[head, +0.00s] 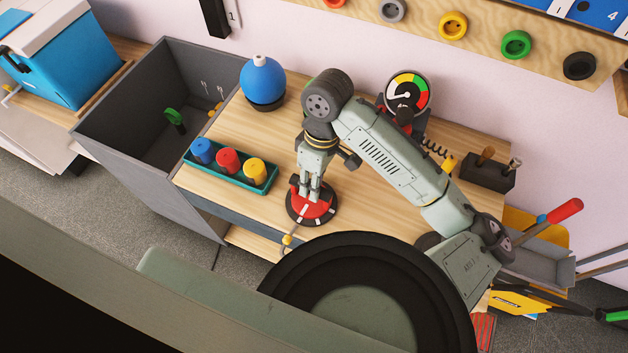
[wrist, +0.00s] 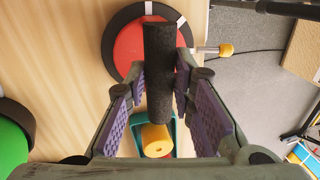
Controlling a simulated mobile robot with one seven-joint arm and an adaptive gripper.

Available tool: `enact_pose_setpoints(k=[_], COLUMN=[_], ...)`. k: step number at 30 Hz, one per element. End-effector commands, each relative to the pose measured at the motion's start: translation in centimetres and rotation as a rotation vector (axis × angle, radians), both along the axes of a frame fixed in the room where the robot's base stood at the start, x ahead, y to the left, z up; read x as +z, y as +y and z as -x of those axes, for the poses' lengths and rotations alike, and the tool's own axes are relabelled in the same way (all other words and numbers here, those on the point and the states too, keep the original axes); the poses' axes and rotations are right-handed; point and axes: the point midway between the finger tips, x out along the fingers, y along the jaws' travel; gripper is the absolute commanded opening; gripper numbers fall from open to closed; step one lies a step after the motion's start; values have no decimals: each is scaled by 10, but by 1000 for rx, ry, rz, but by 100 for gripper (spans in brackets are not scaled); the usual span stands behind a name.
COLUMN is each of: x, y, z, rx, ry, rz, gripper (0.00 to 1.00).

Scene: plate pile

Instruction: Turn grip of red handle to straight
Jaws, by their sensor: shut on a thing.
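The red handle is a red disc (wrist: 128,50) in a dark round base with white marks. It also shows in the head view as a red part (head: 314,209) on the bench. A black bar-shaped grip (wrist: 159,50) stands across the disc. In the wrist view the bar runs up and down the picture, with white marks near its upper end. My gripper (head: 311,192) points down over the disc. In the wrist view its fingers (wrist: 160,78) close on the bar from both sides. The fingers hide part of the grip in the head view.
A teal tray (head: 222,177) with blue, red and yellow cylinders stands left of the handle. A blue ball (head: 262,80) and a gauge (head: 407,92) stand behind. A yellow-tipped rod (wrist: 226,50) sticks out beside the base. A grey bin (head: 130,120) adjoins the bench.

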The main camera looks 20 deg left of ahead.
Motion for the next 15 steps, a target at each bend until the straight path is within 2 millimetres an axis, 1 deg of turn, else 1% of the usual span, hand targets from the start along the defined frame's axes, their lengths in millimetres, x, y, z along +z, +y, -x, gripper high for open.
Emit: enact_pose_setpoints(k=[5,6,15], x=[0,0,0], y=[0,0,0], z=[0,0,0], rx=[-1,0,0], ry=[0,0,0], rz=[1,1,0], gripper=[0,24,43])
